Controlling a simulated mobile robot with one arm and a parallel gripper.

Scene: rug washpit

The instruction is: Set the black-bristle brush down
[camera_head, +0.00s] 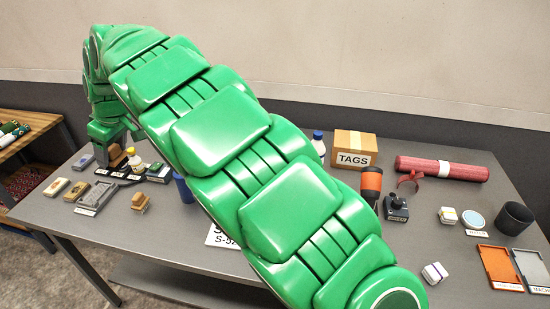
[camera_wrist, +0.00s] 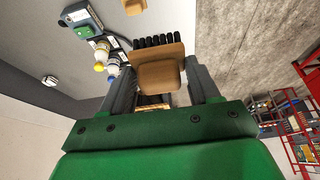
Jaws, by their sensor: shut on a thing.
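The black-bristle brush (camera_wrist: 158,73) has a wooden body and a row of black bristles at its far edge. My gripper (camera_wrist: 157,80) is shut on its wooden body, with a grey finger on each side. In the head view my gripper (camera_head: 107,136) is at the far left of the grey table, and a brown part of the brush (camera_head: 117,158) shows just below it. I cannot tell whether the brush touches the table. My arm hides the middle of the table in the head view.
Near the gripper are a yellow-capped bottle (camera_head: 134,158), a tan brush (camera_head: 140,202), a grey tray (camera_head: 96,198) and several small blocks. A blue cup (camera_head: 184,188) stands farther right. A TAGS box (camera_head: 355,147) and red roll (camera_head: 442,168) are at the right.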

